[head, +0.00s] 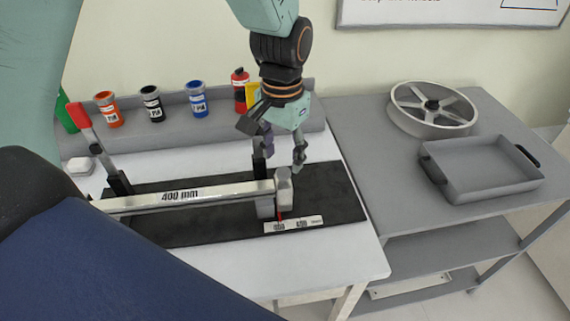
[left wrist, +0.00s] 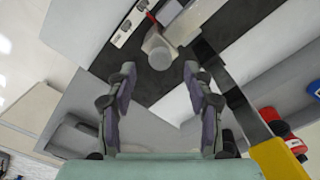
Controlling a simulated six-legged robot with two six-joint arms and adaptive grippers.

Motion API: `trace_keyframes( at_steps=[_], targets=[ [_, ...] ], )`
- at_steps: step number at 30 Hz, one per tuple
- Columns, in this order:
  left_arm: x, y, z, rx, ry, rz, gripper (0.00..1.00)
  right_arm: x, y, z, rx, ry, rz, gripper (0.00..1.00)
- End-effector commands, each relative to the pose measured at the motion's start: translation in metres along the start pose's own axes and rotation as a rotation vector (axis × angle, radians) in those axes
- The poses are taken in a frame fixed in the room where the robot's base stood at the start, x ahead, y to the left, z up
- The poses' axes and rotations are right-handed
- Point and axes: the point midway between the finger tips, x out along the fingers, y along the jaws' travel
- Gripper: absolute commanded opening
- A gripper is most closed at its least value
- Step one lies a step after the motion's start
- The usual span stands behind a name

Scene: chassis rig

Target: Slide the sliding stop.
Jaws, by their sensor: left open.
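The sliding stop (head: 284,190) is a light grey block with a rounded top, at the right end of a long silver bar (head: 222,191) labelled "400 mm". A red pointer below it meets a white scale plate (head: 293,225). My left gripper (head: 278,158) is open and empty, pointing down just above and behind the stop. In the left wrist view the stop's round end (left wrist: 160,58) lies ahead of the spread fingertips (left wrist: 159,70), centred between them. I cannot tell whether a finger touches it. My right gripper is not in view.
A black mat (head: 340,190) lies under the bar on the white table. A red-handled lever (head: 78,114) stands at left. Several paint jars (head: 152,103) stand on a grey ledge behind. A grey cart at right holds a wheel (head: 432,108) and a tray (head: 480,190).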

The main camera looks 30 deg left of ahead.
Motion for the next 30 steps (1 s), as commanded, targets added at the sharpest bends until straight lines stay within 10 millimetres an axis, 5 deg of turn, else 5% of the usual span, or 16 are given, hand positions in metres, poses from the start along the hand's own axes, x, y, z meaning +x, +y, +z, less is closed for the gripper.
trace_keyframes(
  at_steps=[7,18,30],
  targets=[
    [0.032,0.001,0.000,0.001,-0.002,0.000,0.52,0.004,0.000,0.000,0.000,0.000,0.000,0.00],
    [0.038,0.000,-0.004,0.000,0.000,0.000,0.52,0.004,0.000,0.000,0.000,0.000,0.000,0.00],
    [0.037,0.000,-0.005,0.000,0.000,0.000,0.19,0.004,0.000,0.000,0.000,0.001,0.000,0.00]
  ],
)
